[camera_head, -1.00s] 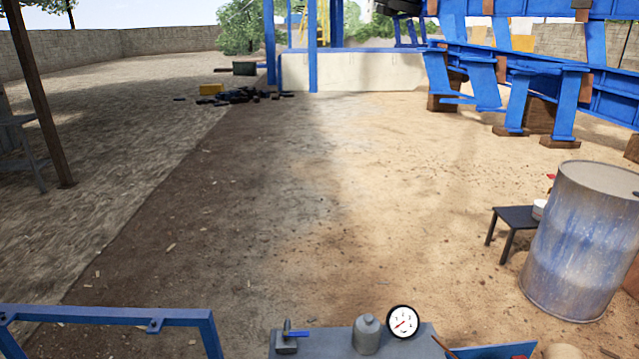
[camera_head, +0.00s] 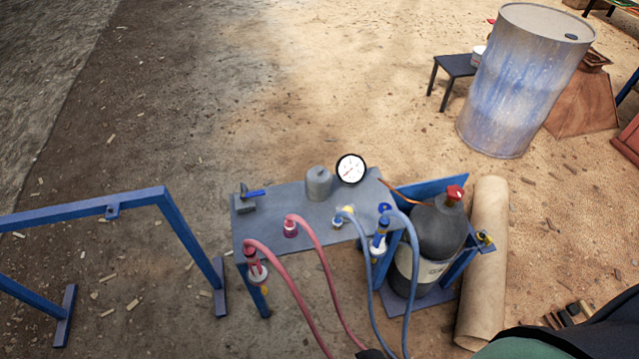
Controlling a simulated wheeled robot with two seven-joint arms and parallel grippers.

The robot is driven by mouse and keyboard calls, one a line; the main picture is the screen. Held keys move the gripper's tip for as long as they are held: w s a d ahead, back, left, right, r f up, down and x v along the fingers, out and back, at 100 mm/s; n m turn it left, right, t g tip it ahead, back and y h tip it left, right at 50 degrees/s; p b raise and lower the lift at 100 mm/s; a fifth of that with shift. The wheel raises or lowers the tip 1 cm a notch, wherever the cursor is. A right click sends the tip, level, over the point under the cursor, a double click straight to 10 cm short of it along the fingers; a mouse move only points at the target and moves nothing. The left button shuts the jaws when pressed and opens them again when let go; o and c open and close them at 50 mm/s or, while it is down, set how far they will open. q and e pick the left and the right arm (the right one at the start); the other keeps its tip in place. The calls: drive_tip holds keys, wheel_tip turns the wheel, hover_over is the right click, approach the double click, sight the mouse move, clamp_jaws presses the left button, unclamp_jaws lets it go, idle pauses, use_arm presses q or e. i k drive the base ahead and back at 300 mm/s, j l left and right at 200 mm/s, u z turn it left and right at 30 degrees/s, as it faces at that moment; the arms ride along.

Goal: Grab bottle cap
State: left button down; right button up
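A dark grey gas bottle (camera_head: 440,232) stands upright in a blue stand, right of a small grey-blue metal table. A red cap-like piece (camera_head: 455,193) sits on its top. A squat grey bottle-shaped container (camera_head: 318,184) with a narrower top stands on the table, left of a round white gauge (camera_head: 351,168). I cannot tell whether either top is a loose cap. Neither of my grippers can be made out in view.
The table (camera_head: 270,204) carries fittings with red and blue hoses running down its front. A blue frame (camera_head: 90,208) stands at left, a tan roll (camera_head: 487,250) lies right of the bottle. A drum (camera_head: 525,85) and small black table (camera_head: 455,66) stand behind. Ground between is mostly clear.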

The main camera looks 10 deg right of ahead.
sight(318, 178)
drive_tip(key=k+l+z, duration=0.2)
drive_tip(key=l+z, duration=0.15)
drive_tip(key=z, duration=0.15)
drive_tip(key=k+l+z, duration=0.1)
drive_tip(key=l+z, duration=0.25)
drive_tip(key=z, duration=0.15)
